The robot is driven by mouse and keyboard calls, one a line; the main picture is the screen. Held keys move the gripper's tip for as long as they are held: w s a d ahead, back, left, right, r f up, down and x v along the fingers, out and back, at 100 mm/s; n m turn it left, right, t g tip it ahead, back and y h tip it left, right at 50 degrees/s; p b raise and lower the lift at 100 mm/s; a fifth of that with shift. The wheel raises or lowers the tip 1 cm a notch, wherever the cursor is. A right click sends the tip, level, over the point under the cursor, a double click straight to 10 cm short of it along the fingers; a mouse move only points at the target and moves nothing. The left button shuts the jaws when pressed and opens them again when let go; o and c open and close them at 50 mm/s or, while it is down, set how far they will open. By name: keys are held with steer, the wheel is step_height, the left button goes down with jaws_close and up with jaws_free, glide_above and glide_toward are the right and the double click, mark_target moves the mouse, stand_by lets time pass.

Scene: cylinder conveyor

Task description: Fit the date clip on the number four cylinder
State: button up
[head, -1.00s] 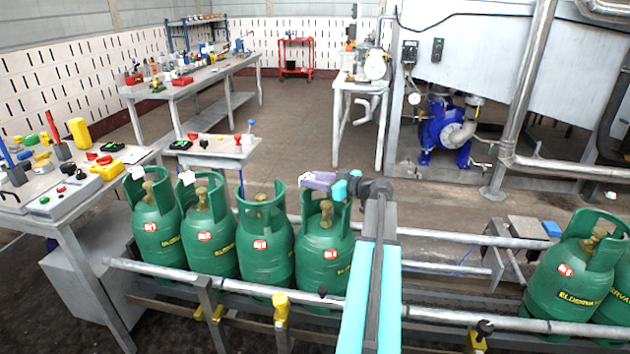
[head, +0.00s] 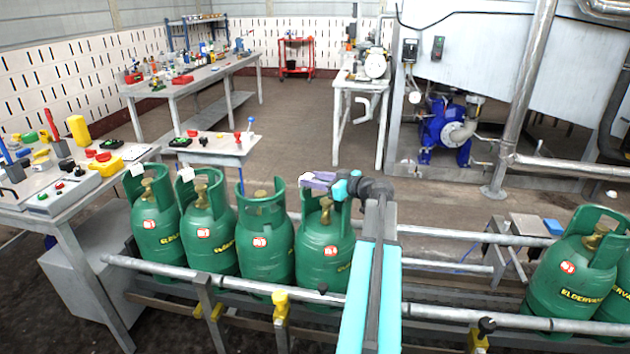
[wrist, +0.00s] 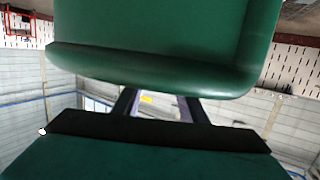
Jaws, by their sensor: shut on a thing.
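Four green cylinders stand upright in a row on the conveyor left of my arm. My gripper (head: 314,180), with lavender fingers, is at the collar of the rightmost of these, the fourth cylinder (head: 322,235). Its red-and-white label (head: 331,251) is too small to read surely. A small white piece, apparently the date clip (head: 305,177), shows at the fingertips, and my gripper is shut on it. In the wrist view a green collar (wrist: 160,50) fills the top and more green lies along the bottom.
The two leftmost cylinders carry white clips (head: 137,170) (head: 186,174) on their collars; the third (head: 264,235) shows none. More cylinders (head: 567,275) stand at the right. Conveyor rails (head: 450,318) run in front and behind. A cluttered bench (head: 85,207) is at the left.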

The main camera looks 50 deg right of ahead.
steer(key=shift+f+b, duration=0.75)
steer(key=o, duration=1.1)
steer(key=shift+s, duration=0.1)
steer(key=v, duration=1.3)
steer(key=shift+s+r+b, duration=0.2)
steer(key=shift+s+b, duration=0.15)
